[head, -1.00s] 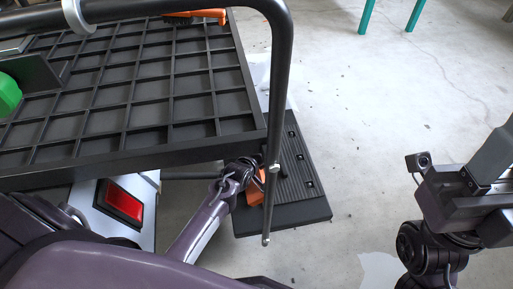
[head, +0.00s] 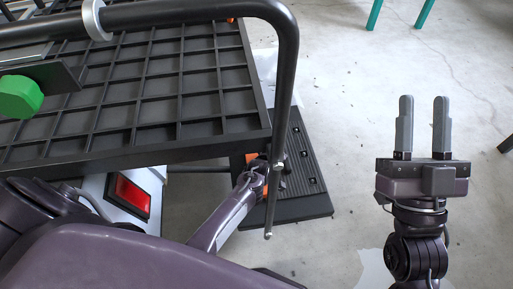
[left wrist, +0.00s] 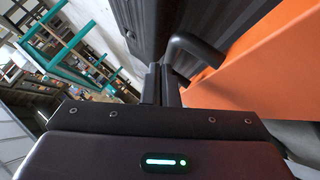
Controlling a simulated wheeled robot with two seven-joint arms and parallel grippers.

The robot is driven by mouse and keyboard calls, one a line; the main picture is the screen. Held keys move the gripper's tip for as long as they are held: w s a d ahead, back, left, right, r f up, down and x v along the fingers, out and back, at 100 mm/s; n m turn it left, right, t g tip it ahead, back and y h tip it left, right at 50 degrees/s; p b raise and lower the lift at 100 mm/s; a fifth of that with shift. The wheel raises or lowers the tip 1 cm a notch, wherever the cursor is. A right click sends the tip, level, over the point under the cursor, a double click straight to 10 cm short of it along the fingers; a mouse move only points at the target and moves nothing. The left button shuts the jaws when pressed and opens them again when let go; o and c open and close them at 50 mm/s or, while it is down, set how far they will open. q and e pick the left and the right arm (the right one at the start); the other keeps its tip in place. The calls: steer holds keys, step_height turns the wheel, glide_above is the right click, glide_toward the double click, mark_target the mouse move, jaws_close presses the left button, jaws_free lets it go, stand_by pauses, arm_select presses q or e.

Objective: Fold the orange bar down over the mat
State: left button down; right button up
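The orange bar (head: 251,157) shows only as small patches beside the platform's near right corner, mostly hidden by my left arm. In the left wrist view it is a large orange face (left wrist: 262,62) at right, with a bent black handle (left wrist: 190,45) standing off it. My left gripper's fingers (left wrist: 161,85) are close together at the handle's end and look closed on it. In the head view these fingers are hidden. The black ribbed mat (head: 305,165) lies beyond the corner. My right gripper (head: 422,125) is open and empty, fingers upward, over bare floor.
A black tubular frame (head: 285,80) curves over the gridded platform (head: 150,105) and down past its right corner, close to my left arm. A green knob (head: 20,97) and a red lamp (head: 130,195) are at left.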

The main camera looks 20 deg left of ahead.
arm_select(q)
steer(key=shift+d+f, duration=0.15)
steer(key=shift+f, duration=0.05)
arm_select(e)
steer(key=shift+s+r, duration=0.15)
steer(key=shift+r, duration=0.15)
steer(key=shift+s+r, duration=0.1)
